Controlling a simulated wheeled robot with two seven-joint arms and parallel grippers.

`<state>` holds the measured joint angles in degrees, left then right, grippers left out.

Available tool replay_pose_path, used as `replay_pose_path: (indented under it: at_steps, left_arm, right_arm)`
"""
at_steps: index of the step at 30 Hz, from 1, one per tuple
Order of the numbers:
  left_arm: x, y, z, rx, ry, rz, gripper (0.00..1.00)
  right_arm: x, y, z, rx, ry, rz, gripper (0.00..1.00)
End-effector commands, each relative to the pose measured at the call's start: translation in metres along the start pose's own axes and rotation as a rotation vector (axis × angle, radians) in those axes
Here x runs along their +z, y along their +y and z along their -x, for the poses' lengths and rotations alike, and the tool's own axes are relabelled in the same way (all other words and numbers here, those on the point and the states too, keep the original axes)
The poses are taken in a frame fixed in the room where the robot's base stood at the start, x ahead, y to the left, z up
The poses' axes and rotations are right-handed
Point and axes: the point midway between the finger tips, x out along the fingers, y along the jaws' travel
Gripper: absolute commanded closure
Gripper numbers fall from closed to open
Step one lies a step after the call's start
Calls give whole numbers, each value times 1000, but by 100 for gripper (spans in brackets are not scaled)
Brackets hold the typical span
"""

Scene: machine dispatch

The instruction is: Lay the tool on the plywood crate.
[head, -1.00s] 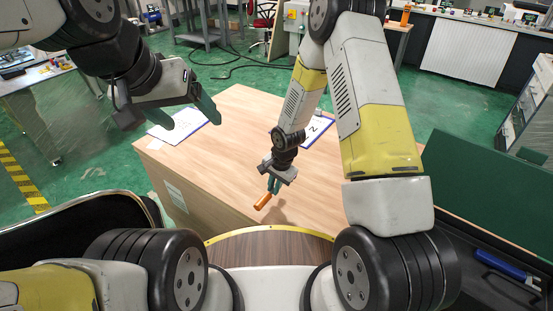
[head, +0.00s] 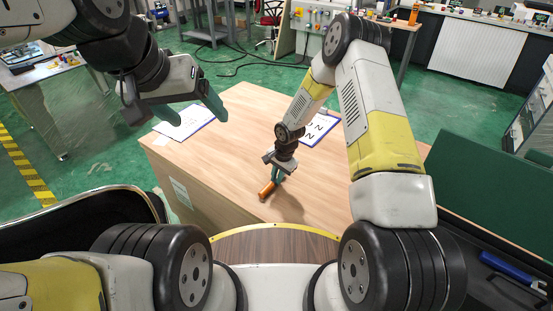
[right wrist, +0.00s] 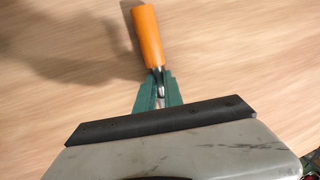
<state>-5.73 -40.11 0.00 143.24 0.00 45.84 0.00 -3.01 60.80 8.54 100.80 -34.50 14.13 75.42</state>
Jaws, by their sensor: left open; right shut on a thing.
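The tool has an orange handle (head: 267,190) and a thin metal shank, seen in the right wrist view (right wrist: 149,37). My right gripper (head: 277,175) is shut on the tool's metal part; its green fingers also show in the right wrist view (right wrist: 158,90). The tool is at the near part of the plywood crate's top (head: 237,144). I cannot tell whether it touches the wood. The tool's far end is hidden by the gripper. My left gripper (head: 212,100) is open and empty above the crate's left far side.
A sheet with a blue edge (head: 184,122) lies at the crate's left edge, and another printed sheet (head: 318,128) lies behind my right arm. Most of the crate top is clear. A dark case with a blue-handled tool (head: 512,268) stands at the right.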

Motion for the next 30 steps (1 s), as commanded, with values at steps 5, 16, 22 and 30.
replay_pose_path:
  at_steps: [5, 16, 22, 30]
  left_arm:
    - [0, 0, 0, 0, 0, 0, 24]
    - [0, 0, 0, 0, 0, 0, 24]
    - [0, 0, 0, 0, 0, 0, 24]
    - [0, 0, 0, 0, 0, 0, 24]
  right_arm:
    - [0, 1, -2, 1, 0, 0, 79]
    - [-1, 0, 7, 0, 1, 0, 79]
    - [-1, 0, 44, -2, 3, -2, 79]
    - [-1, 0, 98, -1, 2, -1, 79]
